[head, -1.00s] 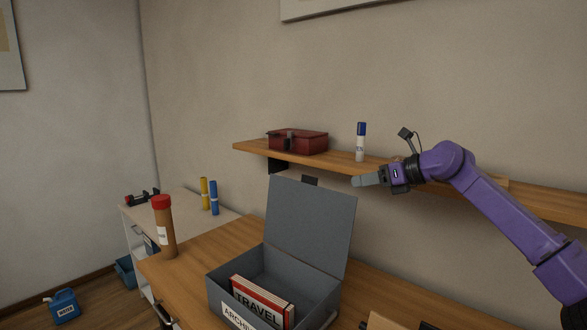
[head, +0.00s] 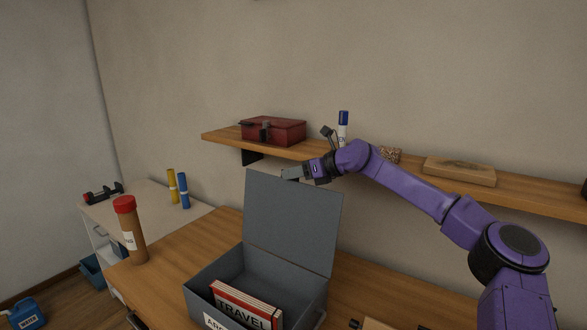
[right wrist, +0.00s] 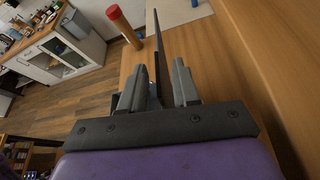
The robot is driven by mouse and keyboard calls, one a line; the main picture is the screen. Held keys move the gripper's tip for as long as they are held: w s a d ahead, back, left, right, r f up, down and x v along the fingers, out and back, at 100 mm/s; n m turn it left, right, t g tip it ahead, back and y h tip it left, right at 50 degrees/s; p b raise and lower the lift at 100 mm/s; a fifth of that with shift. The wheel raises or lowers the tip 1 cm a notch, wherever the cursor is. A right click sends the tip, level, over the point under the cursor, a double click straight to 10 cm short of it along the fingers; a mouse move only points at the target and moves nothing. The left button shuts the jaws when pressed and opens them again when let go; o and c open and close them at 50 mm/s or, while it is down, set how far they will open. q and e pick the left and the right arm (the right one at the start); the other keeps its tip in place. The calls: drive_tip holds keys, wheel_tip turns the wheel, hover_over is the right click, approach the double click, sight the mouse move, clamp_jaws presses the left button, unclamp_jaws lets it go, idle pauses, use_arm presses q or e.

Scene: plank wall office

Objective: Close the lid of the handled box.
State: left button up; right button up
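The handled box (head: 215,271) is grey and stands on the wooden desk. Its lid (head: 290,225) stands up, open, hinged at the back. Books marked TRAVEL (head: 245,305) stand inside, behind a white label on the front. My right gripper (head: 291,173) is at the lid's top edge in the head view. In the right wrist view its two fingers (right wrist: 158,88) are apart, and the lid (right wrist: 158,45) shows edge-on as a thin dark strip between them. Whether they touch it I cannot tell. My left gripper is out of view.
A shelf (head: 385,170) behind the lid holds a red box (head: 273,131), a blue-capped marker (head: 343,127) and a wooden block (head: 459,171). A red-capped brown tube (head: 130,230) stands left of the box. The desk between tube and box is clear.

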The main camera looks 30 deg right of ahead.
drive_tip(key=shift+s+r, duration=0.1)
clamp_jaws()
idle(1.4)
